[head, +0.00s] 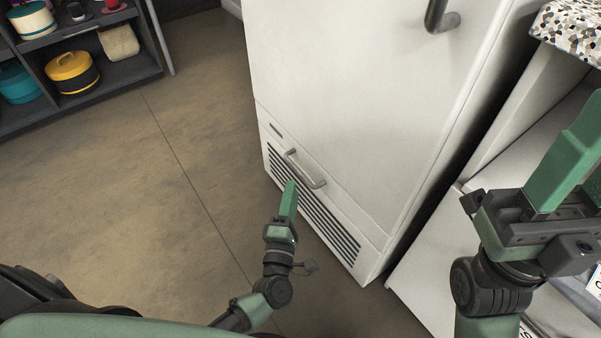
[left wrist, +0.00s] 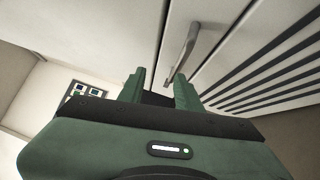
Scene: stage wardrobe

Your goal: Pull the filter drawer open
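The filter drawer (head: 345,215) is the low white front panel of the tall white cabinet, with dark grille slats and a grey bar handle (head: 312,181). The drawer looks closed, flush with the cabinet. My left gripper (head: 289,186) is in front of the grille, just below the handle in the head view. In the left wrist view its two green fingers stand apart, and the handle (left wrist: 184,52) lies ahead of the gap, nearer the right finger. I cannot tell whether they touch. My right gripper (head: 580,135) is raised at the right, its fingers seen edge-on.
The white cabinet door (head: 345,80) with a dark handle (head: 437,18) rises above the drawer. A dark shelf (head: 110,75) with hat-like items stands at the upper left. A white unit (head: 440,255) stands right of the cabinet. The floor (head: 150,190) to the left is clear.

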